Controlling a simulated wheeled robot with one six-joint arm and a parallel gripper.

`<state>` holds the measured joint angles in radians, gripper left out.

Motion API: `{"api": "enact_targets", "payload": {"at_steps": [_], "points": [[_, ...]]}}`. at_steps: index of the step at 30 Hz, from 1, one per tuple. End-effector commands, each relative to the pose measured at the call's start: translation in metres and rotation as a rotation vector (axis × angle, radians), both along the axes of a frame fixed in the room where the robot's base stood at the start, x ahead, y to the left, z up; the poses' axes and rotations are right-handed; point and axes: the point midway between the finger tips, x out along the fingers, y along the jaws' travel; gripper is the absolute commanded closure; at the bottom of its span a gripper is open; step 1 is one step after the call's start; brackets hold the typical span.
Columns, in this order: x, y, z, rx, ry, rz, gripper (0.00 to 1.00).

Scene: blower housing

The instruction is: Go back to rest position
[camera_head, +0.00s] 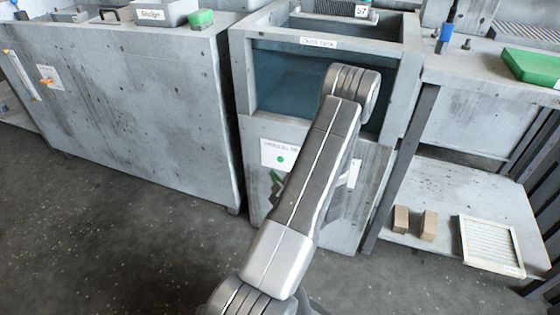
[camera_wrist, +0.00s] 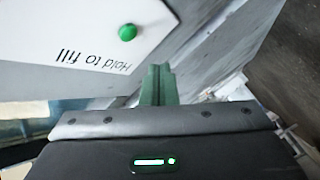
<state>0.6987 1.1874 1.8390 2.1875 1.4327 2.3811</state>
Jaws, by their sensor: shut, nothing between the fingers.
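My gripper (camera_wrist: 160,75) shows in the wrist view as two green fingers pressed together, with nothing between them. In that view, a white panel (camera_wrist: 75,40) reading "Hold to fill" appears upside down with a round green button (camera_wrist: 127,32). The fingertips are beside the panel's edge, and the button is up and left of them; the gap to the panel is hard to judge. In the head view, my arm reaches up across the middle, in front of the tank. The panel (camera_head: 270,148) with its green dot shows left of the arm.
A tank (camera_head: 318,43) with bluish glass stands behind my arm. A long grey cabinet (camera_head: 130,110) is at left, with a bin (camera_head: 165,13) and a green block (camera_head: 201,19) on top. At right, a bench holds a green case (camera_head: 532,68); its lower shelf (camera_head: 455,195) holds blocks and a framed filter. Floor at lower left is clear.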

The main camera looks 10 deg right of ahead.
Motion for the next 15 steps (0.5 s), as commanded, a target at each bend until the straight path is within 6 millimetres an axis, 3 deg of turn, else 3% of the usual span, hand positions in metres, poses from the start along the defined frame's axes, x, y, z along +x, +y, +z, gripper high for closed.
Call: {"api": "enact_targets", "payload": {"at_steps": [6, 15], "points": [[-0.0125, 0.0078, -0.0001, 0.001, 0.000, 0.000, 1.00], [-0.0130, 0.0082, 0.0002, 0.000, 0.000, 0.000, 1.00]]}}
